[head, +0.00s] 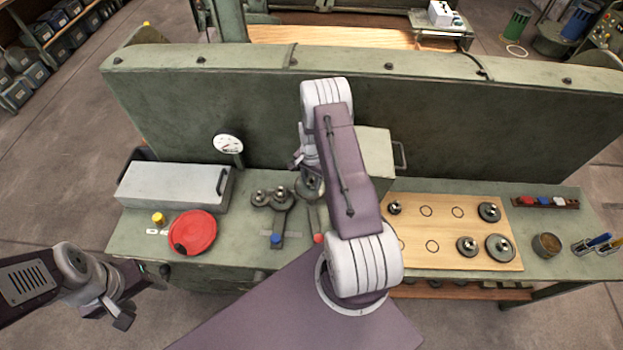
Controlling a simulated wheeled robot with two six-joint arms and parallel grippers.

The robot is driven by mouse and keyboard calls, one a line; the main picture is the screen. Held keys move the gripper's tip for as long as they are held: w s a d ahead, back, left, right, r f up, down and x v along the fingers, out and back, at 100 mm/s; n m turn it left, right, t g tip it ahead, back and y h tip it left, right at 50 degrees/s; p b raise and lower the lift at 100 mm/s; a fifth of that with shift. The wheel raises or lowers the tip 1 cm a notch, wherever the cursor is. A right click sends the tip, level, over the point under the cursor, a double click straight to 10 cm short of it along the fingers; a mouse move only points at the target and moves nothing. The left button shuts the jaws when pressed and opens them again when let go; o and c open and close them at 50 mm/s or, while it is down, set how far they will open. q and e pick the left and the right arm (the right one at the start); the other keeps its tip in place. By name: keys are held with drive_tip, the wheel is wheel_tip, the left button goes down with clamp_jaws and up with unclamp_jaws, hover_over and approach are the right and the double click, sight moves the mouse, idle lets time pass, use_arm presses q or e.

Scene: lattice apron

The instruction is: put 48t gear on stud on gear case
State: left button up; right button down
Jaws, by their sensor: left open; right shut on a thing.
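My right arm reaches up the middle of the head view. Its gripper (308,178) is shut and mostly hidden behind my own arm. A round grey gear-like part (309,189) shows just below it and seems to be the thing held; its tooth count cannot be read. Left of it are dark round gear-like parts on studs (270,199), which may belong to the gear case; I cannot tell for sure. Whether the held part touches anything is hidden. My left gripper (156,273) is open and empty, at the lower left in front of the bench.
A wooden board (420,250) with marked circles and several gears stands right. A red round lid-like part (193,231), a grey box (172,187) and a dial gauge (229,145) stand left. A green panel (220,90) closes the back. Blue- and red-ended levers (277,240) lie centre.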

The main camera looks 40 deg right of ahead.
drive_tip(key=shift+f, duration=0.3)
drive_tip(key=f, duration=0.1)
drive_tip(key=f+b, duration=0.2)
drive_tip(key=shift+w+d+f, duration=0.1)
drive_tip(key=shift+w+d, duration=0.15)
drive_tip(key=shift+f, duration=0.15)
drive_tip(key=shift+s+a, duration=0.15)
drive_tip(key=shift+b, duration=0.3)
drive_tip(key=shift+f+b, duration=0.3)
drive_tip(key=shift+b, duration=0.2)
idle(0.5)
drive_tip(key=shift+f+b, duration=0.3)
drive_tip(key=shift+f, duration=0.05)
